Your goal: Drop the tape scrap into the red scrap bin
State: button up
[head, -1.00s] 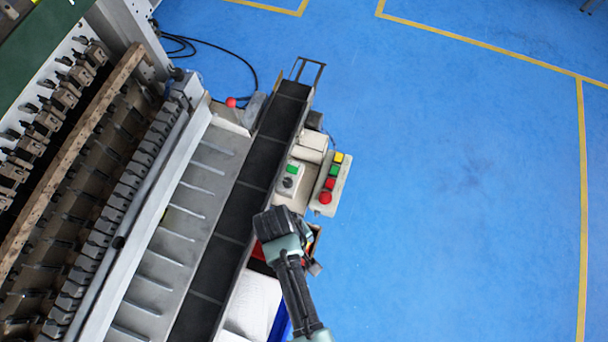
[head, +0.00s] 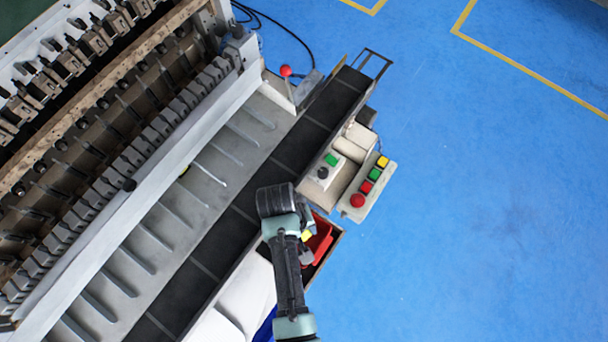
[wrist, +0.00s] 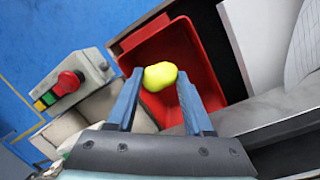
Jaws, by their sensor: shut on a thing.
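The tape scrap (wrist: 160,76) is a small yellow lump in the wrist view. My gripper (wrist: 160,88) is shut on it, with the scrap between the two blue fingertips. The red scrap bin (wrist: 190,42) lies behind and below the scrap in the wrist view, with its inside in sight around the fingers. In the head view the red bin (head: 320,241) shows partly beside my arm. A bit of yellow, the scrap (head: 306,236), shows there at my gripper (head: 305,243). How high the scrap is above the bin I cannot tell.
A control box with a red stop button (wrist: 68,83) stands left of the bin in the wrist view. White sheets (wrist: 265,40) lie to the right. The dark conveyor strip (head: 215,255) and the winder's toothed rail (head: 150,140) run alongside. Blue floor is open at right.

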jog(key=o, duration=1.4)
jog(key=r, duration=0.4)
jog(key=a+r, duration=0.1)
jog(key=r, duration=0.3)
jog(key=a+r, duration=0.1)
jog(key=r, duration=0.3)
jog(key=shift+w+r+b, duration=0.3)
jog(key=shift+r, duration=0.1)
